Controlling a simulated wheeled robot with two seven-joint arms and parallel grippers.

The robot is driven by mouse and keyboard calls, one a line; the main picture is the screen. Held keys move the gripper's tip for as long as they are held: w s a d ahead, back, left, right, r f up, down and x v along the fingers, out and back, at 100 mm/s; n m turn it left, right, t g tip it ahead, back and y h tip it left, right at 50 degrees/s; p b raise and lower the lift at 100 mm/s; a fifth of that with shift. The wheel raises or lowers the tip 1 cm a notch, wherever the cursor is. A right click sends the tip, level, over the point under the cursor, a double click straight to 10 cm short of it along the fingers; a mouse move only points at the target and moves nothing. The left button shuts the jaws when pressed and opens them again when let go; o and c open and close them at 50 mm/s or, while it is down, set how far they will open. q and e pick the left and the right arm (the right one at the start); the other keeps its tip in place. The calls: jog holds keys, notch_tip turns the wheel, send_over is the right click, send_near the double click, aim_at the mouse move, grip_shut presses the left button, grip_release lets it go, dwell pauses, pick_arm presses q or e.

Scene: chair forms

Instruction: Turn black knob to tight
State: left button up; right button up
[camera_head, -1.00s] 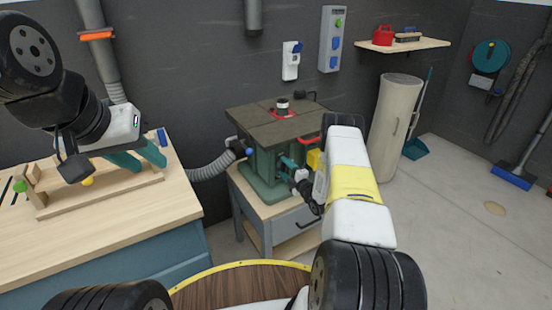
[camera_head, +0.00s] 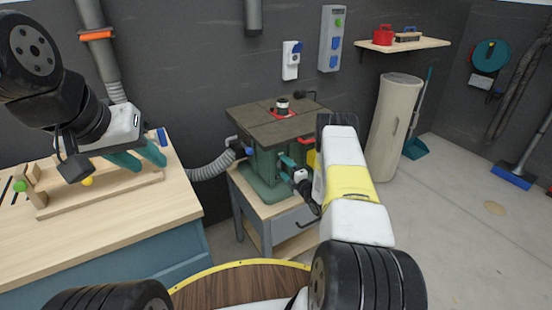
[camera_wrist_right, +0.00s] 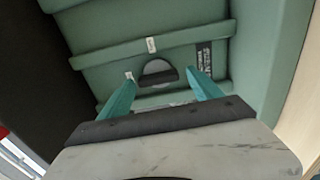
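The black knob (camera_wrist_right: 158,72) shows in the right wrist view as a dark half-round shape on the green machine body (camera_wrist_right: 120,62). White labels sit near it. My right gripper (camera_wrist_right: 162,94) is open, with one teal fingertip to either side of the knob and no visible contact. In the head view the right gripper (camera_head: 284,170) is at the front of the green machine (camera_head: 262,165), and the knob cannot be made out there. My left gripper (camera_head: 140,158) is open and empty above the wooden workbench at the left.
The machine stands on a small cabinet (camera_head: 282,222) and has a dark top plate (camera_head: 265,125). A grey hose (camera_head: 210,168) joins it from the left. The workbench (camera_head: 110,225) is at the left.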

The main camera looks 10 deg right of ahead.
dwell(0.3)
jog(key=v, duration=0.7)
jog(key=shift+s, duration=0.35)
jog(key=shift+s+d, duration=0.1)
jog(key=shift+d, duration=0.05)
